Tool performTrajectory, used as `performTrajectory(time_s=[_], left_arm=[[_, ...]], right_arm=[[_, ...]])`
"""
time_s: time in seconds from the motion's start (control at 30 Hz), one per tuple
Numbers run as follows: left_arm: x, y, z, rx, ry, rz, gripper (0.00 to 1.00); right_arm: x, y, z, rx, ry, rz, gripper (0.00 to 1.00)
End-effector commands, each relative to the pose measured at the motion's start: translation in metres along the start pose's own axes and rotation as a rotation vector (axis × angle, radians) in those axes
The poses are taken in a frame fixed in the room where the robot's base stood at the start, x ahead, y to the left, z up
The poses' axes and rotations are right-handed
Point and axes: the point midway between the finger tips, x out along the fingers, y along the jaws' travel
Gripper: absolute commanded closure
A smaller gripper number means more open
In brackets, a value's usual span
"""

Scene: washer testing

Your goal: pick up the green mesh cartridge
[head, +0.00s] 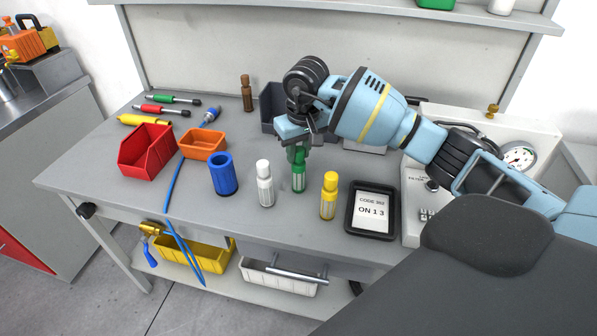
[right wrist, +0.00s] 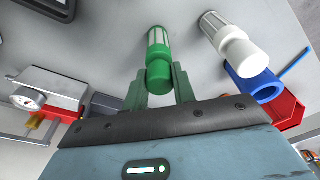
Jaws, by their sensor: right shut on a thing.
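The green mesh cartridge (head: 298,177) stands upright on the grey table in the head view, between the white cartridge (head: 265,184) and the yellow cartridge (head: 329,196). My right gripper (head: 299,150) comes down on it from above and is shut on its upper part. In the right wrist view the green cartridge (right wrist: 158,55) sits between the two green fingers of the right gripper (right wrist: 158,88). Its lower mesh end looks to be at the table; I cannot tell whether it touches. My left gripper is not in view.
A blue cup (head: 223,174), an orange bin (head: 203,143) and a red bin (head: 147,150) stand to the left. A gauge box (head: 520,155) stands at the right. The table's front strip is clear.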

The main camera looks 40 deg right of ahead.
Motion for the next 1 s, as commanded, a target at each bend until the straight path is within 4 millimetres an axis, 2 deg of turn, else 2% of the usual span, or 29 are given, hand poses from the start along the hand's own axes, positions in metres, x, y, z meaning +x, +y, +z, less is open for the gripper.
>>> performTrajectory(time_s=[0.47,0.63,0.77,1.0], left_arm=[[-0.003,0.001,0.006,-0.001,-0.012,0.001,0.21],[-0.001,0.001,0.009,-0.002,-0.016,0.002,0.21],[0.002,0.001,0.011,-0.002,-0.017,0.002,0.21],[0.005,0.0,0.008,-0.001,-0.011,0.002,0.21]], right_arm=[[-0.004,0.0,-0.001,0.0,0.001,0.0,1.0],[-0.017,0.0,-0.003,0.0,0.003,0.0,1.0],[-0.037,0.0,-0.006,-0.001,0.003,0.0,1.0],[-0.045,-0.038,0.035,-0.007,0.001,0.0,1.0]])
